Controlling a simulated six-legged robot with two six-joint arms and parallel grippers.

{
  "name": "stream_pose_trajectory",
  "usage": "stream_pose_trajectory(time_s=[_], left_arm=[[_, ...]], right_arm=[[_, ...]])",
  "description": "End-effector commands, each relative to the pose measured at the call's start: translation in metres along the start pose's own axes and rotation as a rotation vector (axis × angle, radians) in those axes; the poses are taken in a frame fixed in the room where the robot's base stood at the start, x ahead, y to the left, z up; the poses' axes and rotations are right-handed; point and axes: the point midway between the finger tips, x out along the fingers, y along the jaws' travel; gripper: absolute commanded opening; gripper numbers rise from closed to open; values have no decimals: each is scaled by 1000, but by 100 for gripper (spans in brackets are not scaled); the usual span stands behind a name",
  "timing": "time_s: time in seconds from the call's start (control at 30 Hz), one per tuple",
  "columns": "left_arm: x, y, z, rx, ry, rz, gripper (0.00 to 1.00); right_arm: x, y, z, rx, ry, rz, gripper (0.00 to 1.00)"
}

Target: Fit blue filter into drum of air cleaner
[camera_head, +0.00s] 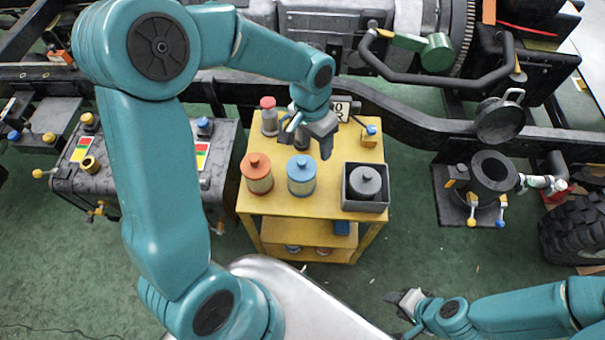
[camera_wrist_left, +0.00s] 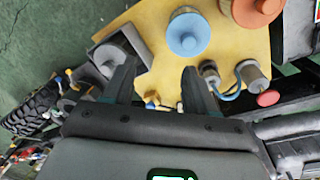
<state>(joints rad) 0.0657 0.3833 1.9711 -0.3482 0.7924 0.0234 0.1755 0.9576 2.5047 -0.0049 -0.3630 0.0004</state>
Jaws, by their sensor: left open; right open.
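The blue filter (camera_head: 301,175) stands upright on a yellow cart, between an orange filter (camera_head: 257,173) and a grey filter (camera_head: 365,182) in a dark square tray. The blue filter also shows in the left wrist view (camera_wrist_left: 188,34), beyond my fingers. My left gripper (camera_head: 308,145) is open and empty above the cart, behind the blue filter and apart from it. My right gripper (camera_head: 408,302) is open at the bottom, away from these things.
The yellow cart (camera_head: 290,206) also carries a red-topped canister (camera_head: 269,116) and a small blue-and-yellow fitting (camera_head: 370,135) at the back. A dark frame rail (camera_head: 400,118) runs behind the cart. Green floor lies free between cart and drum. A tyre (camera_head: 575,232) stands at far right.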

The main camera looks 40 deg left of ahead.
Motion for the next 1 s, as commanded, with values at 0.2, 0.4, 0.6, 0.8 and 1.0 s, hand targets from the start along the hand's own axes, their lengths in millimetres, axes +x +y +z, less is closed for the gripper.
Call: stream_pose_trajectory(time_s=[0.2,0.4,0.6,0.8,1.0], left_arm=[[-60,-24,0,-5,-19,-98,57],[-22,-26,1,-5,-32,-102,57],[22,-30,2,-5,-30,-100,57],[44,-34,2,-5,-26,-101,57],[66,-40,6,-6,-30,-99,57]], right_arm=[[0,0,0,1,0,0,43],[-2,0,0,1,0,0,43],[-4,-1,0,1,0,0,43],[-4,-1,0,1,0,0,43],[-12,-4,0,1,0,0,43]])
